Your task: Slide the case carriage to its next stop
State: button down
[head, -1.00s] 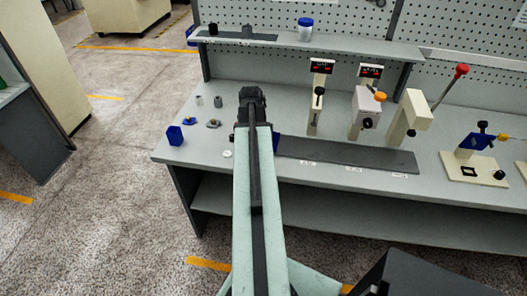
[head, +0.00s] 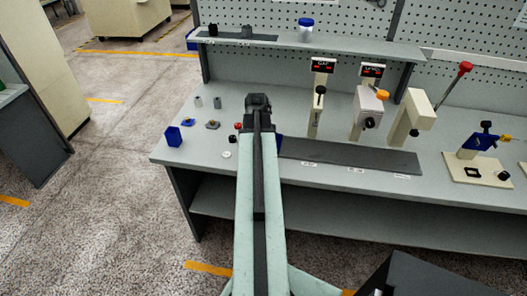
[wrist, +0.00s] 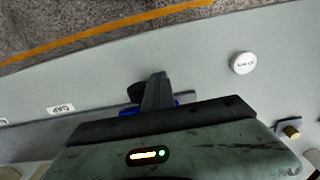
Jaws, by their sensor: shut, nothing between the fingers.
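The case carriage is mostly hidden behind my arm; a blue edge (head: 280,142), apparently part of it, shows just right of the arm at the left end of the dark rail (head: 350,156). In the wrist view, blue bits (wrist: 127,113) show beside and behind the fingers. My gripper (head: 258,101) is shut and empty over the bench, near the rail's left end. In the wrist view the closed fingers (wrist: 157,90) stand close to the blue part; I cannot tell whether they touch it. White labels, one reading CAP (wrist: 61,110), lie along the rail's front.
Spindle stations (head: 317,105) with red displays stand behind the rail; a press with a red-knobbed lever (head: 465,68) is to their right. A blue bin (head: 174,136), small parts and a white disc (wrist: 243,63) lie on the left. The bench's front strip is mostly clear.

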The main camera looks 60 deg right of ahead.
aim_at(348, 173)
jog(key=shift+s+d, duration=1.75)
jog(key=shift+s, duration=3.8)
jog(key=shift+s+d, duration=1.75)
jog(key=shift+s, duration=3.75)
jog(key=shift+s+d, duration=1.75)
jog(key=shift+s, duration=3.8)
jog(key=shift+r, duration=0.1)
notch_tip(348, 173, up, 7)
jog(key=w+p, duration=0.1)
jog(key=p, duration=0.6)
jog(key=shift+w+a, duration=0.15)
